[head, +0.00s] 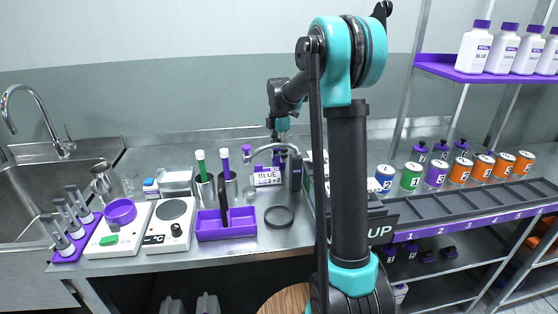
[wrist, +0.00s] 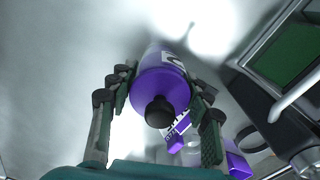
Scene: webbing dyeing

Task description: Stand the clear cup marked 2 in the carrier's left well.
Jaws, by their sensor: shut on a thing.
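My gripper (head: 281,137) is raised over the back of the bench, partly hidden in the head view. In the wrist view its fingers (wrist: 160,98) are shut around a purple bottle (wrist: 163,82) with a black knob end and a partly visible white label. The bottle is held clear of the bench. A purple tray with an upright black handle, which looks like the carrier (head: 240,231), stands on the front of the bench; its left side looks empty.
A BLUE 2 card (head: 267,177) stands below my gripper. Two metal beakers (head: 205,192) with coloured sticks, a black ring (head: 279,216) and a hotplate (head: 171,223) surround the tray.

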